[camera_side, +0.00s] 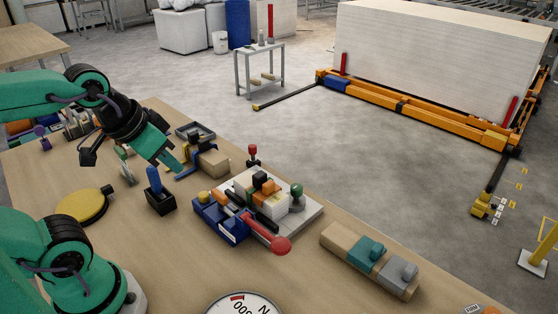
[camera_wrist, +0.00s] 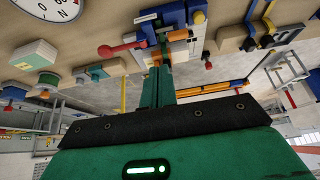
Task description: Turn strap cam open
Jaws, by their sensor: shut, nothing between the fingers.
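A fixture with a pale grey base plate (camera_side: 312,214) sits on the bench, carrying a stack of small white, orange and black blocks (camera_side: 266,190). A blue block (camera_side: 222,222) stands at its left. A red lever with a round end (camera_side: 270,237) sticks out at its front; it also shows in the wrist view (camera_wrist: 120,48). I cannot tell which part is the strap cam. My gripper (camera_side: 178,167) is shut and empty, above the bench left of and apart from the fixture. In the wrist view its green fingers (camera_wrist: 160,68) overlap the fixture's lower edge in the picture.
A black holder with a blue handle (camera_side: 158,192) and a yellow disc (camera_side: 84,204) stand left of the fixture. A wooden block with teal and grey parts (camera_side: 370,260) lies at the right. A round dial (camera_side: 242,304) is at the front. Bare bench lies between them.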

